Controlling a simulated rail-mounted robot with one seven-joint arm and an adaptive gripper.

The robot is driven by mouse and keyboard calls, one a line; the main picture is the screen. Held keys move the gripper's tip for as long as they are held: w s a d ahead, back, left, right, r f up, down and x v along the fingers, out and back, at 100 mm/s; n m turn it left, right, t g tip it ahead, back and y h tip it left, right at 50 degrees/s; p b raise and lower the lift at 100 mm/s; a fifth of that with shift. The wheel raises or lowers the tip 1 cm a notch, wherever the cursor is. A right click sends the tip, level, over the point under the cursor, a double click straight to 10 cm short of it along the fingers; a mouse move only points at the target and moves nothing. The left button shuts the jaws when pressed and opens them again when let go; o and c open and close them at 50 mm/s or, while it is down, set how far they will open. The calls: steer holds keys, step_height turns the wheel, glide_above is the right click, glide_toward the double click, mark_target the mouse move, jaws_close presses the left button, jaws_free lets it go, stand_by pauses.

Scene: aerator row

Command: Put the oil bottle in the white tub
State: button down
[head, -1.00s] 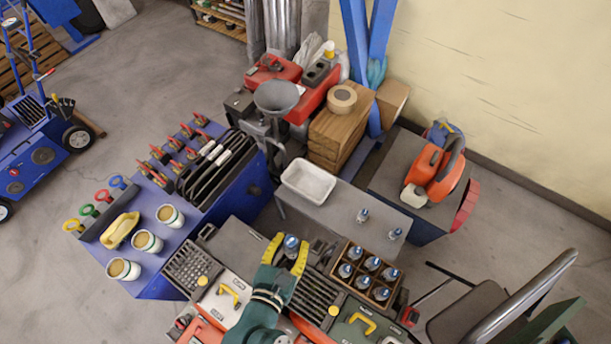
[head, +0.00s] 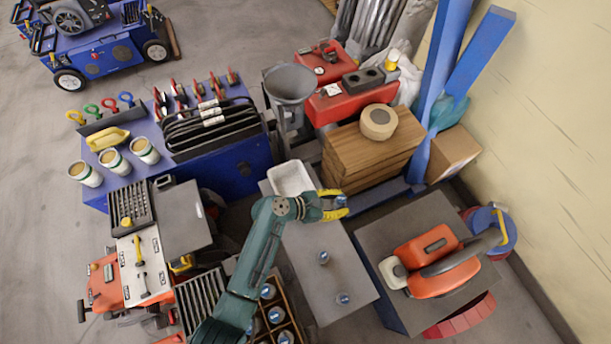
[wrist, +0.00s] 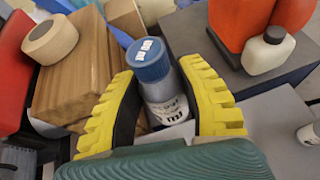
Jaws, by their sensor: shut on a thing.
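The oil bottle (head: 341,201), a small clear one with a blue cap, is held between the yellow fingers of my gripper (head: 336,205). In the wrist view the bottle (wrist: 162,95) stands between both ribbed fingers, with its blue cap up and a printed label on its side. The white tub (head: 291,178) sits on the far end of the grey bench, in the head view. My gripper is just right of the tub, and the bottle is outside its rim in the picture. My arm covers part of the tub's near side.
Two similar bottles (head: 323,257) (head: 343,298) stand on the grey bench (head: 325,235). A divided crate (head: 297,310) with more bottles is partly behind my arm. Wooden blocks (head: 365,155) rise behind the gripper. An orange machine (head: 440,260) stands at right.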

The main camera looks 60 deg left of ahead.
steer(key=s+a+f+n+y+b, duration=0.1)
steer(key=s+a+f+y+b, duration=0.15)
steer(key=s+a+f, duration=0.4)
steer(key=s+a+f+n+y+b, duration=0.1)
steer(key=a+f+n+b, duration=0.15)
steer(key=a, duration=0.65)
steer(key=b, duration=0.8)
glide_above(297, 194)
steer(key=d, duration=0.2)
steer(key=shift+m+t, duration=0.3)
steer(key=shift+m, duration=0.05)
steer(key=f, duration=1)
steer(key=shift+s+f, duration=0.4)
steer(key=shift+d+r+p, duration=0.15)
steer(key=shift+p, duration=0.15)
steer(key=c, duration=0.7)
jaws_free()
steer(key=p+v, duration=0.4)
steer(key=v, duration=0.3)
steer(key=shift+r, duration=0.15)
steer(key=shift+s, duration=0.3)
steer(key=shift+h, duration=0.25)
